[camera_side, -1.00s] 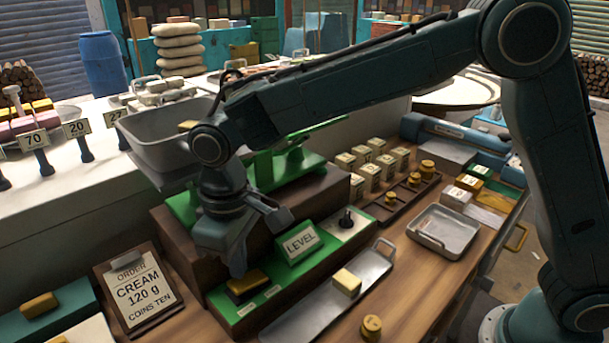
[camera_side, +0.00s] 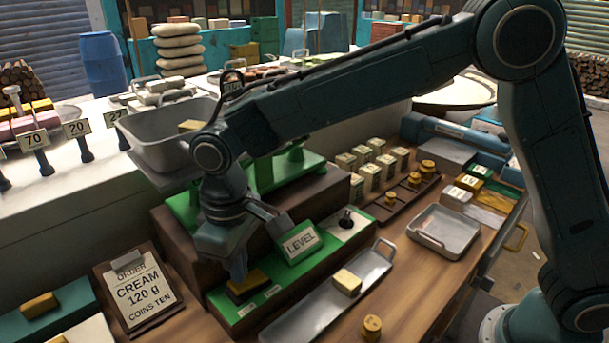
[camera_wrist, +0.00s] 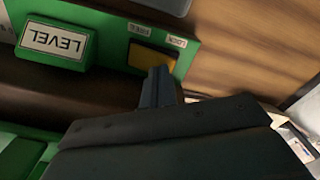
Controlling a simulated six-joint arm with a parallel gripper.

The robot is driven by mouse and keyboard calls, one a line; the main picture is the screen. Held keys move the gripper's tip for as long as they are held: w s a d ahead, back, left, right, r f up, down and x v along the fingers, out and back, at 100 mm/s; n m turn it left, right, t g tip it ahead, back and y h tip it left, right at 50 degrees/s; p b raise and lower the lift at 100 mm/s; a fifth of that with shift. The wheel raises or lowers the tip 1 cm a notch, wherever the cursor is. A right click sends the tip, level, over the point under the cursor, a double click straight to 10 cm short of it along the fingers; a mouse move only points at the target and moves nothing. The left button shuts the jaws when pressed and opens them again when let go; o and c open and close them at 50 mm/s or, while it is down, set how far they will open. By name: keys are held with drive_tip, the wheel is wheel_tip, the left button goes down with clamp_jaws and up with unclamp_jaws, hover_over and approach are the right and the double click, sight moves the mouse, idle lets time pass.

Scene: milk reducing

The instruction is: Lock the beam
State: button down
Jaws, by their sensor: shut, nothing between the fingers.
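The yellow lock rocker (camera_side: 252,281) sits in a dark frame on the green front panel of the balance (camera_side: 270,294). In the wrist view the rocker (camera_wrist: 152,58) lies beside small labels FREE (camera_wrist: 139,30) and LOCK (camera_wrist: 176,41). My gripper (camera_side: 239,274) is shut and empty, pointing down at the rocker. In the wrist view its fingertips (camera_wrist: 159,74) overlap the rocker's edge; I cannot tell whether they touch it. The balance beam is mostly hidden behind my arm.
A green LEVEL sign (camera_side: 300,242) stands close to my gripper, with a black knob (camera_side: 346,219) beyond it. A metal pan (camera_side: 150,138) is on the left. A long tray (camera_side: 318,310) with a pale block (camera_side: 347,281) lies in front. An order board (camera_side: 138,292) stands left.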

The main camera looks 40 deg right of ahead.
drive_tip(key=shift+f, duration=0.75)
idle(0.7)
drive_tip(key=shift+r, duration=3.55)
